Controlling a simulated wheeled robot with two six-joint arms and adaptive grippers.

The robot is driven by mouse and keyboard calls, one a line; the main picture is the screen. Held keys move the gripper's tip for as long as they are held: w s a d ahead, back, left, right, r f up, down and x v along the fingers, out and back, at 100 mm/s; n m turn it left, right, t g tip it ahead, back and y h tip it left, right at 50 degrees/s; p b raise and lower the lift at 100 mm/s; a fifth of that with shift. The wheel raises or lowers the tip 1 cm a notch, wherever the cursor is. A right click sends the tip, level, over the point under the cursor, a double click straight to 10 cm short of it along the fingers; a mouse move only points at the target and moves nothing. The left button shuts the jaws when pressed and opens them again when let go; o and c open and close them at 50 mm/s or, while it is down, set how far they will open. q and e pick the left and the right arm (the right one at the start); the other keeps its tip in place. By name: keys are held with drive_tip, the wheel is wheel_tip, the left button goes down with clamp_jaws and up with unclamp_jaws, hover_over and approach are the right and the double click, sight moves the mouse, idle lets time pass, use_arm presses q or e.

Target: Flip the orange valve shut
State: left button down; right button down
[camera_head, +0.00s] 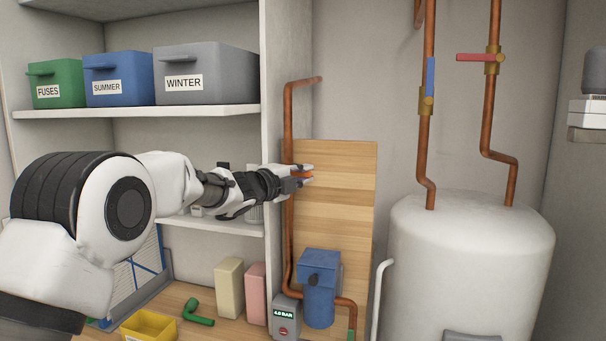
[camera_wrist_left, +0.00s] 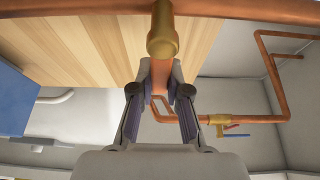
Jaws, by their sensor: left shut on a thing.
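The orange valve handle (camera_head: 305,176) shows as a small patch between the fingers of my left gripper (camera_head: 308,173), beside the vertical copper pipe (camera_head: 288,225). In the left wrist view the brass valve body (camera_wrist_left: 162,35) sits at the top centre, next to a horizontal-looking pipe. The orange handle (camera_wrist_left: 160,75) runs from the brass body down between the two fingertips. My left gripper (camera_wrist_left: 160,82) is shut on the handle, with one finger on each side. The fingers hide part of the handle. My right gripper is not in view.
A wooden board (camera_head: 345,210) stands behind the pipe. A blue pump (camera_head: 319,300) and a grey gauge box (camera_head: 285,317) are below. Shelving (camera_head: 262,60) borders my left arm. A white tank (camera_head: 470,260) with red and blue valves above is on the right.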

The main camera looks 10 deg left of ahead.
use_arm(q)
drive_tip(key=shift+f, duration=0.1)
drive_tip(key=c, duration=1.4)
unclamp_jaws()
drive_tip(key=v, duration=1.2)
